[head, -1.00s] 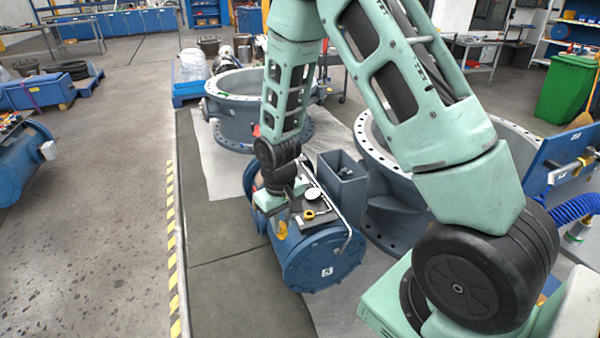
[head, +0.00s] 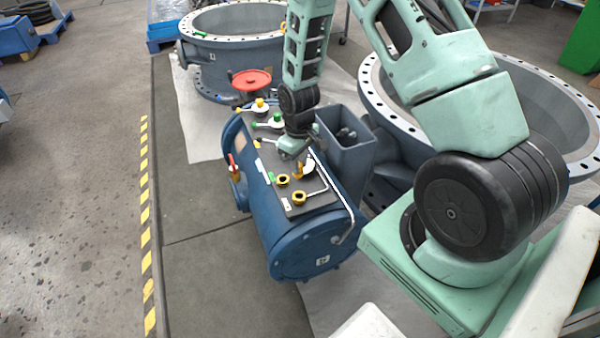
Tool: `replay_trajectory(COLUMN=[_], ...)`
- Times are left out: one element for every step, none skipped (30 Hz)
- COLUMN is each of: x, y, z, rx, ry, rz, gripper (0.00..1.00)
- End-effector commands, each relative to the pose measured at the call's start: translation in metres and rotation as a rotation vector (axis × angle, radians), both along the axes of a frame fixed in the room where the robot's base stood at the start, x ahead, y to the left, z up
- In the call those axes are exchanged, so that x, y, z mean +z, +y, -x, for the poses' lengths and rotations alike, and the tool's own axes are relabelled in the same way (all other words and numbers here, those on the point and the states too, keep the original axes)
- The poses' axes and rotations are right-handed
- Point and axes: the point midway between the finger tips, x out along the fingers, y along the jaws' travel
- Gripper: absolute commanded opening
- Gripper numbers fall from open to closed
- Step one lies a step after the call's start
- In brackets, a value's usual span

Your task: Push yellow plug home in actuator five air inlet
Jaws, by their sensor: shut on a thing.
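The blue actuator (head: 305,245) lies on its side in the middle of the head view, with a small white label on its end cap, too small to read surely. My gripper (head: 296,162) is over the dark mat on top of the actuator, at the right part of the mat. A yellow piece (head: 299,172), apparently the yellow plug, shows at the fingertips, and my gripper appears shut on it. The fingers are small and partly hidden by the wrist. I cannot make out the air inlet or whether the plug touches anything.
On the mat (head: 262,160) lie yellow rings (head: 283,180), a bent rod (head: 315,193) and small caps. A grey open box (head: 345,150) stands close to the right of my gripper. A red handwheel (head: 251,80) is behind. Large grey valve bodies (head: 225,60) stand behind and right.

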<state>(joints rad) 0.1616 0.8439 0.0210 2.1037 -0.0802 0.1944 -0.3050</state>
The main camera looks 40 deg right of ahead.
Motion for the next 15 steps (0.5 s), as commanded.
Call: replay_trajectory(x=[-0.008,-0.009,-0.010,-0.010,-0.011,-0.012,-0.013,-0.014,-0.017,-0.019,-0.021,-0.024,-0.026,-0.029,-0.033], y=[-0.002,-0.003,-0.003,-0.003,-0.004,-0.003,-0.003,-0.003,-0.003,-0.003,-0.003,-0.003,-0.003,-0.003,-0.003], z=[0.000,0.000,-0.001,-0.001,-0.001,-0.001,-0.001,-0.001,-0.001,-0.001,-0.001,-0.001,-0.001,-0.001,-0.001], rx=[0.005,0.009,0.013,0.014,0.014,0.014,0.014,0.014,0.014,0.014,0.013,0.013,0.013,0.013,0.013], ry=[0.000,0.000,0.000,-0.001,-0.001,-0.001,-0.001,-0.001,0.000,0.000,0.000,0.000,0.000,0.000,0.000], rz=[0.000,0.000,0.000,0.000,0.000,0.000,0.000,0.000,0.000,0.000,0.000,0.000,0.000,0.000,0.001], gripper=[0.03,0.03,0.03,0.03,0.03,0.03,0.03,0.03,0.03,0.03,0.03,0.03,0.03,0.03,0.03])
